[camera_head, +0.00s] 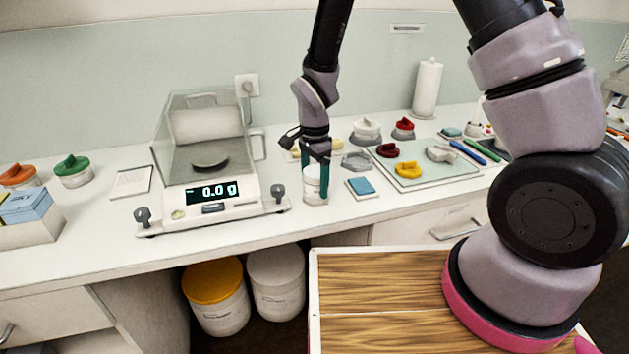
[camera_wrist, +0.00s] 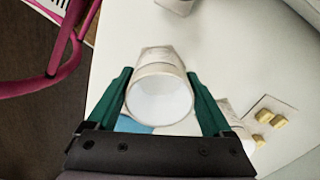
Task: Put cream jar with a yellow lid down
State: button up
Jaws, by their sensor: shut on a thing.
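A white cream jar (camera_head: 315,190) stands upright between the fingers of my gripper (camera_head: 316,172), near the front edge of the counter, just right of the scale. In the wrist view my green fingers (camera_wrist: 163,95) are shut on both sides of the jar (camera_wrist: 158,72). Its round top looks like a white open mouth, with no yellow lid seen on it. I cannot tell if its base touches the counter. A yellow lid-like piece (camera_head: 408,170) lies on the pale mat to the right.
A scale (camera_head: 213,208) reading 0.0 g stands left of the jar. A blue pad (camera_head: 361,187) lies close on the right. The mat (camera_head: 440,178) holds several coloured pieces. A green-lidded jar (camera_head: 73,170) stands far left. Clear counter runs along the front edge.

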jog(key=shift+f, duration=0.1)
jog(key=o, duration=1.3)
jog(key=d+r+n+t+y, duration=0.1)
jog(key=d+r, duration=0.3)
jog(key=r, duration=0.7)
jog(key=d+r, duration=0.3)
jog(key=r, duration=0.8)
jog(key=s+d+r+n+t, duration=0.2)
jog(key=s+d+r, duration=0.2)
jog(key=d+r, duration=0.1)
jog(key=s+d+r+n+t, duration=0.2)
jog(key=s+d+r, duration=0.2)
jog(key=d+r, duration=0.1)
jog(key=s+d+r+n+t+y, duration=0.1)
jog(key=s+d+r+n+t, duration=0.1)
jog(key=s+d+r, duration=0.2)
jog(key=shift+d+r, duration=0.25)
jog(key=shift+d, duration=0.3)
jog(key=shift+d+r, duration=0.2)
jog(key=shift+d, duration=0.35)
